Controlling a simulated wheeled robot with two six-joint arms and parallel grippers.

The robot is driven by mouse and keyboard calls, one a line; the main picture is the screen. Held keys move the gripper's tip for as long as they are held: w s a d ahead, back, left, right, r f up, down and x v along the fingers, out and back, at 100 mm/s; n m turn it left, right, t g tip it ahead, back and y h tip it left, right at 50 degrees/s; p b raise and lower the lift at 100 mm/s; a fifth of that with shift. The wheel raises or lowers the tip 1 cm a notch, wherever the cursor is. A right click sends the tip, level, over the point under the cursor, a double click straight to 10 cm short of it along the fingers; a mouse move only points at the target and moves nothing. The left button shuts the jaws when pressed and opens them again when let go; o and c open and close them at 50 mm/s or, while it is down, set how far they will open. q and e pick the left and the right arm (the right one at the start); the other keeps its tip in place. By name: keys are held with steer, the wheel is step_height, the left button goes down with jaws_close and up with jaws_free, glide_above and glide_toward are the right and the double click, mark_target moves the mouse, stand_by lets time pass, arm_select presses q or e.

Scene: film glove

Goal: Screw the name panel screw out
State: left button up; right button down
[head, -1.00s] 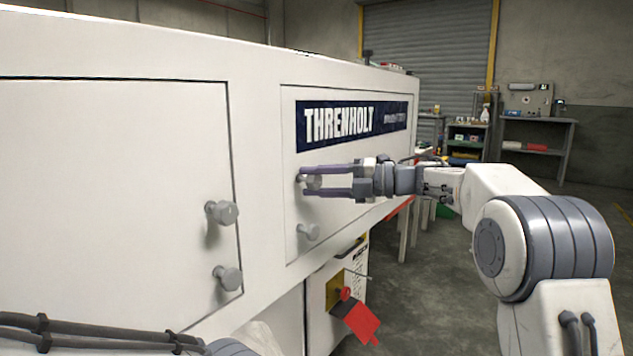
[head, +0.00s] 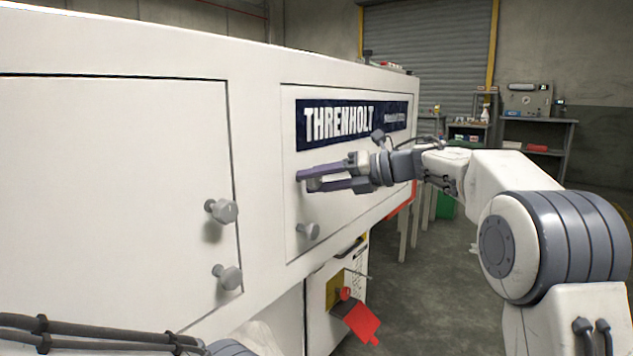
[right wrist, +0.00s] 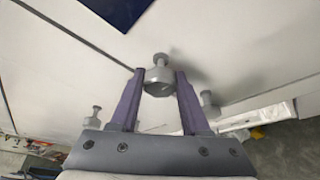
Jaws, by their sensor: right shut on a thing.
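The name panel is a white door-like panel (head: 345,208) on the machine's side, with a dark blue THRENHOLT name plate (head: 350,123). My right gripper (head: 304,181) is at the panel's left side, below the plate. Its purple fingers are shut on a grey screw (right wrist: 160,80), which shows between the fingertips in the right wrist view. The fingers mostly hide this screw in the head view. How far its thread sits in the panel cannot be told. A second grey screw (head: 308,231) sits lower on the same panel. My left gripper is out of view.
Two similar grey screws (head: 222,211) (head: 228,277) stand out from the larger left panel (head: 110,190). Shelves and a bench (head: 538,122) stand far back right. The floor between is open.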

steer(key=shift+a+f, duration=0.1)
steer(key=shift+a, duration=0.1)
steer(key=shift+c, duration=1.9)
jaws_free()
steer(key=shift+d, duration=0.1)
steer(key=shift+d+r, duration=0.2)
steer(key=shift+d, duration=0.1)
steer(key=p+v, duration=0.2)
steer(key=v, duration=0.8)
steer(key=shift+s+p, duration=0.2)
steer(key=shift+p, duration=0.15)
steer(key=shift+a+f, duration=0.1)
